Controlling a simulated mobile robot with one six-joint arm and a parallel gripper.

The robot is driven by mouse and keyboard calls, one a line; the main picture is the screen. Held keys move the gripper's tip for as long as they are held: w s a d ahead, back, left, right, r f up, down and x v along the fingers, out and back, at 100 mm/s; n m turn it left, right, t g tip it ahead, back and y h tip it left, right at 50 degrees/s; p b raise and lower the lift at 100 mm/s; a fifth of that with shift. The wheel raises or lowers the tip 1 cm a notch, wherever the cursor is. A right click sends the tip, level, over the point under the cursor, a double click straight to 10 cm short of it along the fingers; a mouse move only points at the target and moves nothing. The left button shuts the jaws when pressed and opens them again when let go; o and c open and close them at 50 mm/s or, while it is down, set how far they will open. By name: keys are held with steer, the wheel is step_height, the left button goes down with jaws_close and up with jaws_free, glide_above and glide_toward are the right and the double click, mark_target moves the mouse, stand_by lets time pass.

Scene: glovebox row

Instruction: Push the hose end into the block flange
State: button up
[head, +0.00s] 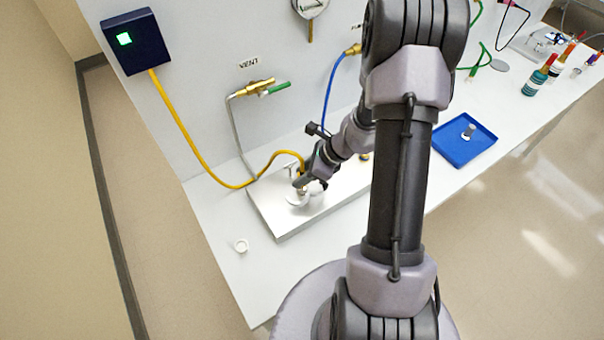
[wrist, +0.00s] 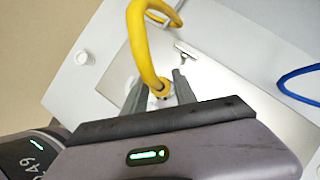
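The yellow hose (head: 205,165) runs from a dark blue wall box, along the bench and up to my gripper (head: 303,186). In the wrist view the hose (wrist: 140,45) bends down to its metal-tipped end (wrist: 163,88) between my two fingers (wrist: 160,90). The fingers appear shut on a pale fitting at that end. A round, silvery-white flange (head: 297,198) shows under my gripper on the metal plate (head: 285,222). My gripper partly hides it. I cannot tell whether the hose end touches or enters the flange.
A small T-shaped metal piece (wrist: 186,50) stands on the plate near the fingers. A white cap (head: 241,245) lies on the bench to the left. A blue hose (head: 328,95) hangs behind my arm. A blue tray (head: 463,141) and several bottles stand at right.

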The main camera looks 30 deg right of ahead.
steer(key=shift+o, duration=1.1)
steer(key=p+v, duration=0.5)
steer(key=v, duration=1.2)
steer(key=shift+r, duration=0.25)
steer(key=shift+d, duration=0.1)
